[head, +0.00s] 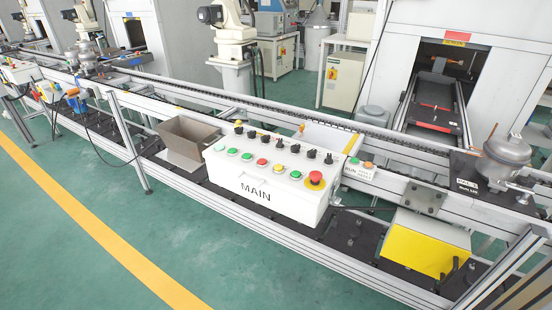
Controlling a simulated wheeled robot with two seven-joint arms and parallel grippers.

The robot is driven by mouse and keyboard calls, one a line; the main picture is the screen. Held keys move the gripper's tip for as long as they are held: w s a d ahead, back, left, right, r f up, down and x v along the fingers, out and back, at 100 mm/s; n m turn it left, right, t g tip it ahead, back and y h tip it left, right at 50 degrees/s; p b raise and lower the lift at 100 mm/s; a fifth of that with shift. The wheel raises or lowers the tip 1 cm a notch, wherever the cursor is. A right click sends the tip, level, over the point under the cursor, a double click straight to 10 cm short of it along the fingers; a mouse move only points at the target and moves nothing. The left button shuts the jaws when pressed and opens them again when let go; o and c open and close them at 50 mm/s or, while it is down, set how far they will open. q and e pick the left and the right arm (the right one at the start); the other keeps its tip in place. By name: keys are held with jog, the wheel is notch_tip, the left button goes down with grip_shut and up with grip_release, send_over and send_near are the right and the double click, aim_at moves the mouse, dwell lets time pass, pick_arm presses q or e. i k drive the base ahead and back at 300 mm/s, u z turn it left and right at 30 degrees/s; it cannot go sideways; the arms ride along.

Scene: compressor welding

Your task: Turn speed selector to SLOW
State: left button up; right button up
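A white control box marked MAIN (262,187) stands at the front of the conveyor line, in the middle of the head view. Its sloped top carries a back row of several black selector knobs (281,147). Their labels are too small to read, so I cannot tell which is the speed selector or where it points. A front row holds green, red and yellow buttons (262,162) and a large red emergency button (315,178) at the right end. Neither of my grippers shows in this view.
A small box marked RUN (358,168) sits right of the main box. An open brown bin (188,138) stands to its left. A yellow-and-white box (428,243) is low at right. A grey metal compressor (506,152) stands at far right. The green floor in front is clear.

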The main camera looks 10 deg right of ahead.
aim_at(294, 148)
jog(key=u, duration=2.7)
jog(key=k, duration=0.8)
jog(key=z, duration=1.5)
